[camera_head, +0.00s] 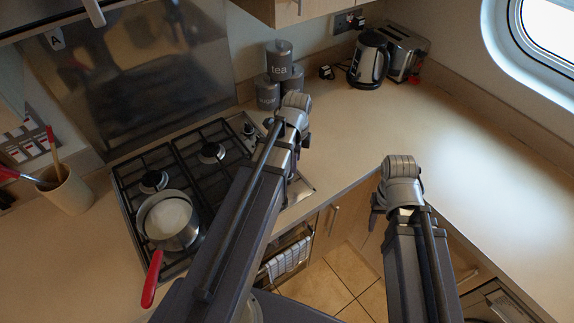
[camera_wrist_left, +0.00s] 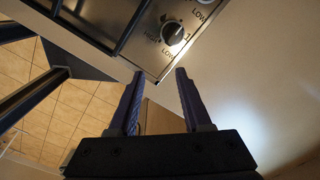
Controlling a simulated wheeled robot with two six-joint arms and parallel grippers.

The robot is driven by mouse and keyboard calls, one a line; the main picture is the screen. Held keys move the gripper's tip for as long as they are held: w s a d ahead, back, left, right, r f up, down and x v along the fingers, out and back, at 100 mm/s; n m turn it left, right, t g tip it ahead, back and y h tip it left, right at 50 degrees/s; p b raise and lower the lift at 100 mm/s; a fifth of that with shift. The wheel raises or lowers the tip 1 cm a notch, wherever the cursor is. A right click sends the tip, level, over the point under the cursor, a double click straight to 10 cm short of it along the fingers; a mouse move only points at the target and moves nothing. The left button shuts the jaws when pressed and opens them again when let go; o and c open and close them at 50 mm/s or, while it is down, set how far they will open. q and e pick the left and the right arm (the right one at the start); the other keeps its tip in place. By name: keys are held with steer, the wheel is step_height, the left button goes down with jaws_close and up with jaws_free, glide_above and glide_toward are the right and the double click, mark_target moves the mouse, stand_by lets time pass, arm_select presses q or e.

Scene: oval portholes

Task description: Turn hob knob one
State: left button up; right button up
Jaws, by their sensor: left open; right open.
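The hob (camera_head: 160,150) is a steel gas hob with black grates, set in the counter on the left. In the left wrist view a dark round knob (camera_wrist_left: 173,34) with HIGH and LOW marks sits near the corner of the steel panel. Part of another knob (camera_wrist_left: 204,2) shows at the top edge. One hob knob (camera_head: 248,129) shows in the head view; my left arm hides others. I cannot tell which is knob one. My left gripper (camera_wrist_left: 157,75) is open and empty, its fingertips apart from the marked knob. My right gripper (camera_head: 377,208) hangs near the counter's front edge, open.
A pan (camera_head: 170,218) with a red handle stands on the hob's front left. Canisters (camera_head: 279,72), a kettle (camera_head: 369,60) and a toaster (camera_head: 403,50) stand at the back. A utensil pot (camera_head: 64,190) is at left. The right counter (camera_head: 470,140) is clear.

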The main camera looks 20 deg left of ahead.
arm_select(q)
steer(key=a+m, duration=0.1)
steer(key=m, duration=0.1)
steer(key=w+a+m, duration=0.1)
steer(key=m, duration=0.1)
steer(key=shift+w+a, duration=0.1)
steer(key=shift+w, duration=0.1)
steer(key=m, duration=0.1)
steer(key=a+m, duration=0.1)
steer(key=m, duration=0.2)
steer(key=shift+w+a, duration=0.35)
steer(key=shift+m, duration=0.3)
steer(key=shift+f, duration=0.1)
step_height(320, 180, down, 8)
steer(key=b, duration=0.8)
steer(key=shift+r, duration=0.2)
jaws_close()
